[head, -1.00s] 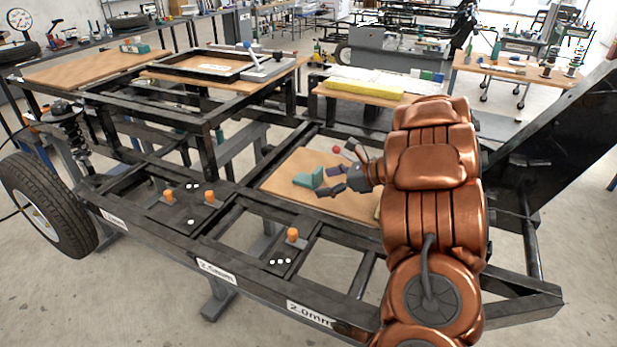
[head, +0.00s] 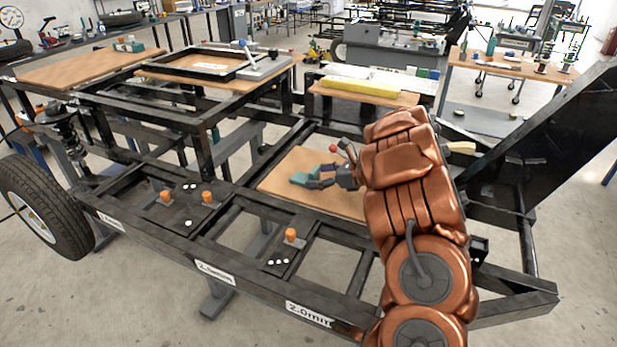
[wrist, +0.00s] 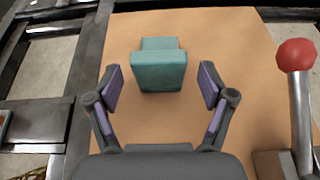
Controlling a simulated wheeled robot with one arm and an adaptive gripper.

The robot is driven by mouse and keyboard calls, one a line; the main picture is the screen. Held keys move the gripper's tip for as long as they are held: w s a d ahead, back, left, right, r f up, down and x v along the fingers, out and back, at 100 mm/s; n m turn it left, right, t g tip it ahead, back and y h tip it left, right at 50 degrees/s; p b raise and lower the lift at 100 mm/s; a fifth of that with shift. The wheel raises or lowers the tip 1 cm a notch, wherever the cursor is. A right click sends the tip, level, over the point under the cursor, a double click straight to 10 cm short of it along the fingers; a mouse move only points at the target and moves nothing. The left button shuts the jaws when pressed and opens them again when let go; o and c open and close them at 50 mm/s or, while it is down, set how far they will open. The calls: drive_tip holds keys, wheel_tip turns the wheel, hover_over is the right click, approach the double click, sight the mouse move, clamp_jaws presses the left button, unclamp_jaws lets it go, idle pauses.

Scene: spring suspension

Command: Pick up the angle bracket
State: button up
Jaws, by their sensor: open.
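The teal angle bracket (wrist: 159,70) lies on a wooden board (wrist: 240,60), upright face toward my gripper in the wrist view. In the head view the bracket (head: 303,177) is partly hidden by my gripper (head: 318,177). In the wrist view my gripper (wrist: 160,90) is open, with its two purple-padded fingers on either side of the near part of the bracket. There is a visible gap between each finger and the bracket.
A lever with a red ball knob (wrist: 296,55) stands at the right of the board. Dark frame rails (head: 240,195) border the board. Orange-topped pegs (head: 207,197) stand on the frame to the left. A yellow block (head: 372,87) lies on a board behind.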

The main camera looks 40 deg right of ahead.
sight(305, 174)
drive_tip(key=shift+x, duration=1.1)
drive_tip(key=c, duration=1.4)
drive_tip(key=shift+r, duration=0.15)
